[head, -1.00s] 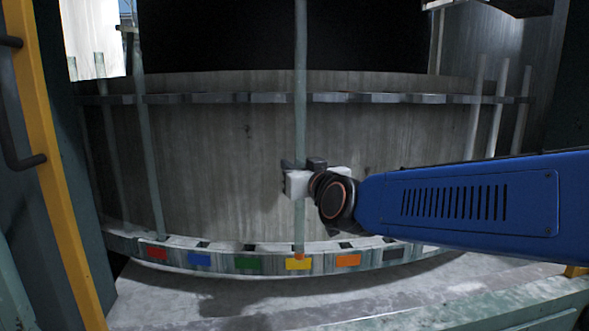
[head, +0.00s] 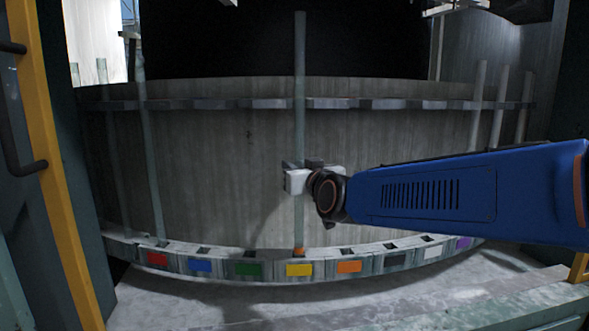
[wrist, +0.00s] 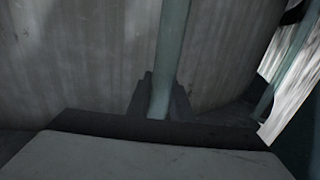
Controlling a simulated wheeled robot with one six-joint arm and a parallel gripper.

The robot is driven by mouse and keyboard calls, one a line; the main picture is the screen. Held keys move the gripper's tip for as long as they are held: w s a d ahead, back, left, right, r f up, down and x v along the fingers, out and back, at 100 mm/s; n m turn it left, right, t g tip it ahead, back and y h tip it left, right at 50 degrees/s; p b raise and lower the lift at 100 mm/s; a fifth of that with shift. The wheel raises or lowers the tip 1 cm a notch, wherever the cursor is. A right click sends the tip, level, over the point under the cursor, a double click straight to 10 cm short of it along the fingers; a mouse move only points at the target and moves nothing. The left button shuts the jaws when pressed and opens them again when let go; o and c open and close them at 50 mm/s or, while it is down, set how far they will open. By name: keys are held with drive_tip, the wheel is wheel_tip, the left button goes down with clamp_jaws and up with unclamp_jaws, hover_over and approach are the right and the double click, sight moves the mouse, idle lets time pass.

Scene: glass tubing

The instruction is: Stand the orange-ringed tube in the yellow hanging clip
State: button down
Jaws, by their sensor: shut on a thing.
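The orange-ringed tube (head: 299,60) is a tall, thin grey-green glass tube, upright in the head view. My gripper (head: 299,180) is shut on its lower half. Its orange ring (head: 299,251) is at the lower end, in line with the slot behind the yellow label (head: 299,269) on the lower rail. I cannot tell whether the end is inside the slot or just over it. Higher up, the tube crosses the upper rail, and whether it sits in a clip there is unclear. In the wrist view the tube (wrist: 172,50) rises from between the dark jaws.
The curved lower rail (head: 220,267) carries other colour labels, with several empty slots. The upper rail (head: 220,104) runs along the drum wall. Other tubes stand at left (head: 150,160) and right (head: 477,110). A yellow post (head: 45,150) is at far left.

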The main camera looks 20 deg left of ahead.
wheel_tip(320, 180, down, 7)
drive_tip(key=w, duration=0.1)
drive_tip(key=shift+w+a, duration=0.3)
drive_tip(key=shift+a, duration=0.05)
idle(0.9)
drive_tip(key=shift+r, duration=0.1)
idle(0.4)
drive_tip(key=c, duration=1.5)
unclamp_jaws()
